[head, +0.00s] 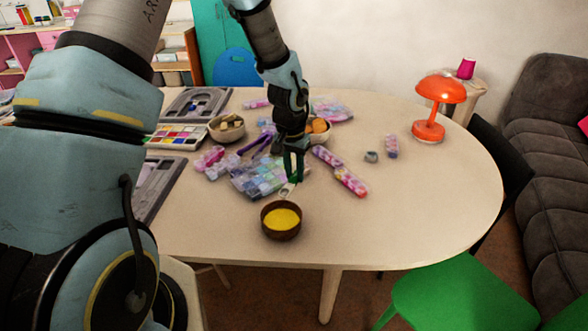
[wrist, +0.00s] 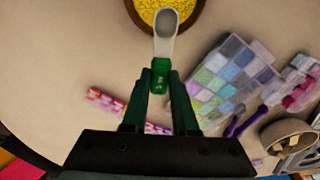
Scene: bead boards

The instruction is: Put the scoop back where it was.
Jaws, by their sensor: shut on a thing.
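My gripper (head: 293,172) is over the front middle of the table, and its fingers show in the wrist view (wrist: 160,84). It is shut on the green handle of the scoop (wrist: 165,28). The scoop's pale grey head points away from the fingers and looks empty. In the head view the scoop (head: 288,189) hangs just behind the dark brown bowl (head: 268,228), which holds yellow beads. In the wrist view the scoop's tip overlaps the edge of this bowl (wrist: 199,20). I cannot tell how high the scoop is above the table.
A bead organiser (head: 262,179) lies left of my gripper, and pink bead strips (head: 350,181) lie to its right. Behind are two more bowls, one with tan pieces (head: 228,128). A small grey cup (head: 371,156) and an orange lamp (head: 429,130) stand right. The table's front right is clear.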

